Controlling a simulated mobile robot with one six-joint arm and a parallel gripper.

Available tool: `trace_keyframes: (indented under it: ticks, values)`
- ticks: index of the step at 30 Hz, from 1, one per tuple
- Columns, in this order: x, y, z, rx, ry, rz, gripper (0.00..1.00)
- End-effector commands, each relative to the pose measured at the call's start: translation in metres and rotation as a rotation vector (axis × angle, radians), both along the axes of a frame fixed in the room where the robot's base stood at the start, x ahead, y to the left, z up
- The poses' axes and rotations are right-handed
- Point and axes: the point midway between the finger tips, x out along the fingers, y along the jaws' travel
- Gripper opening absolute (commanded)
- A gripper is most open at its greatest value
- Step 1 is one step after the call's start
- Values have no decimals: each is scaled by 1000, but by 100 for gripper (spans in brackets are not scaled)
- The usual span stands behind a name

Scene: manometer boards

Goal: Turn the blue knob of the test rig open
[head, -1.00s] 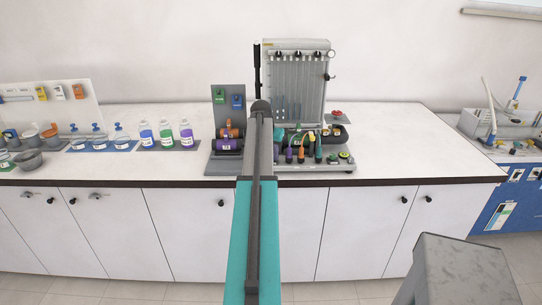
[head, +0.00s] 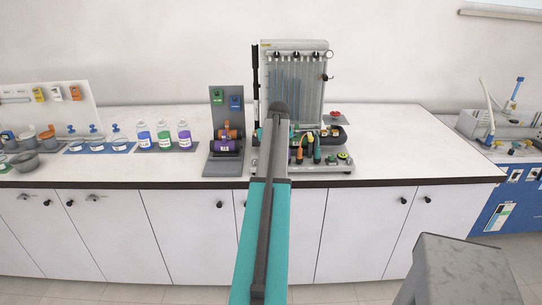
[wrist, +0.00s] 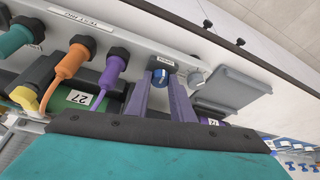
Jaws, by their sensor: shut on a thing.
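The test rig (head: 292,65) stands on the bench in the head view, a grey board with upright tubes and a base with coloured plugs. Several of its left tubes show blue columns. The blue knob (wrist: 160,76) sits on the rig's grey base in the wrist view, under a small label. My gripper (wrist: 161,82) has its two purple-grey fingers on either side of the knob, shut on it. In the head view my arm hides the knob and the fingers.
In the head view, bottles (head: 164,136) stand left, and the bench right of the rig is clear.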

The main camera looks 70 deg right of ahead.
Motion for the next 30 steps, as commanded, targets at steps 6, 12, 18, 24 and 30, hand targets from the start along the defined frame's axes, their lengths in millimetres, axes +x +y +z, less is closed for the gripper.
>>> trace_keyframes:
  ticks: [6,12,18,24,30]
  values:
    - [-1,0,0,0,1,29,0]
    - [-1,0,0,0,1,31,0]
    - [-1,0,0,0,2,30,33]
    - [-1,0,0,0,1,29,40]
    - [-1,0,1,1,1,29,40]
